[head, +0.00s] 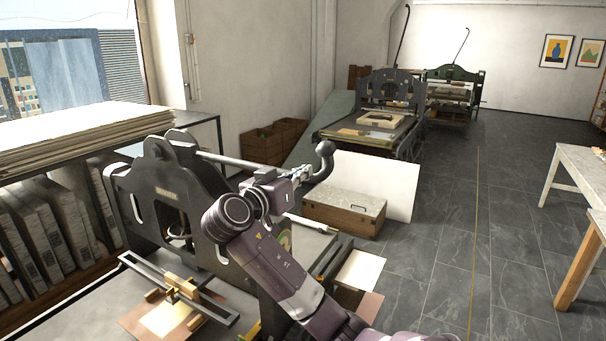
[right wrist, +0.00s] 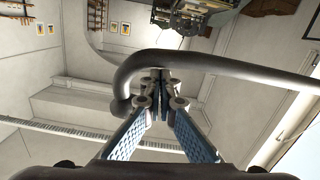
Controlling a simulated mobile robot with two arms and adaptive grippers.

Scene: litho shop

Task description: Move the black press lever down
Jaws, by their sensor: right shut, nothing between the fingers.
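The black press lever (head: 245,163) runs roughly level from the near press (head: 160,188) to the right and ends in a curved handle in the head view. In the right wrist view the lever (right wrist: 225,66) crosses above the fingertips, and its hooked end bends down on the left. My right gripper (head: 303,173) is shut and empty, its fingertips close to the lever near the handle. In the right wrist view the gripper (right wrist: 157,82) has its fingers together at the lever; I cannot tell whether they touch it. My left gripper is out of view.
A wooden chest (head: 345,207) and a white board (head: 390,183) stand on the floor behind my arm. Stacked paper (head: 70,140) lies at the left. A second press (head: 378,125) stands farther back. The tiled floor at the right is clear up to a table (head: 585,175).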

